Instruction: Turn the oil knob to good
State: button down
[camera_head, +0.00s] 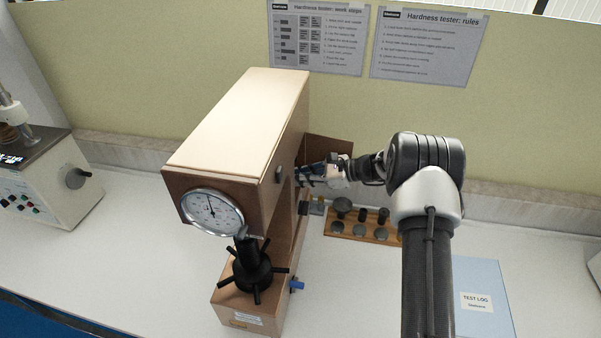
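The hardness tester (248,115) is a tall brown and tan machine in the middle of the bench, with a round dial gauge (212,212) on its front. My gripper (308,176) is at the tester's right side, seen small and from behind the arm, with its fingers pointing left toward the side panel. A small dark round part (278,174) shows on that panel just left of the fingers. I cannot tell whether it is the oil knob, nor whether the fingers touch anything. No "good" marking is readable. The finger gap cannot be made out.
A black spoked handwheel (252,270) and a blue lever (297,285) are low on the tester. A wooden rack (372,232) of weights stands right of it, below my arm. A blue test log (483,300) lies at right. Another machine (45,185) stands left.

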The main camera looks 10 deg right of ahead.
jog(key=shift+w+m+g+p, duration=0.15)
jog(key=shift+m+g+p, duration=0.2)
jog(key=shift+m, duration=0.35)
jog(key=shift+g, duration=0.25)
jog(key=c, duration=1.7)
grip_release()
jog(key=shift+a, duration=0.1)
jog(key=shift+o, duration=0.2)
jog(key=shift+d, duration=0.2)
jog(key=v, duration=1.1)
jog(key=shift+d, duration=0.35)
